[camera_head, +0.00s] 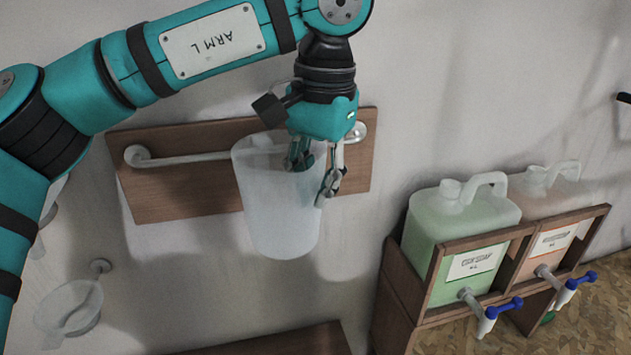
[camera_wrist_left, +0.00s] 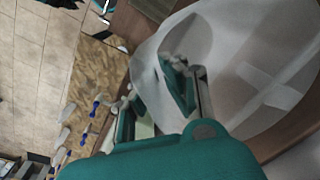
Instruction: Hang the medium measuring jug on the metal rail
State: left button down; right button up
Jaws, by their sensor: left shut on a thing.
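The measuring jug (camera_head: 275,205) is a translucent white, tapered vessel. It hangs upright in front of the wooden board in the head view, and it fills much of the left wrist view (camera_wrist_left: 235,60). My left gripper (camera_head: 316,180) is shut on the jug at its upper right side, fingers pointing down. The jug's handle is mostly hidden by the fingers. The metal rail (camera_head: 190,159) runs across the wooden board (camera_head: 180,190) behind the jug, with its middle part hidden. I cannot tell whether the jug touches the rail. My right gripper is not in view.
To the right, a wooden rack (camera_head: 415,290) holds a green canister (camera_head: 455,225) and a pinkish canister (camera_head: 545,200) with blue-handled taps. Bare wall lies between the board and the rack.

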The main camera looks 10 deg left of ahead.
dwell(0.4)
pick_arm(q)
jog(key=c, duration=1.4)
grip_release()
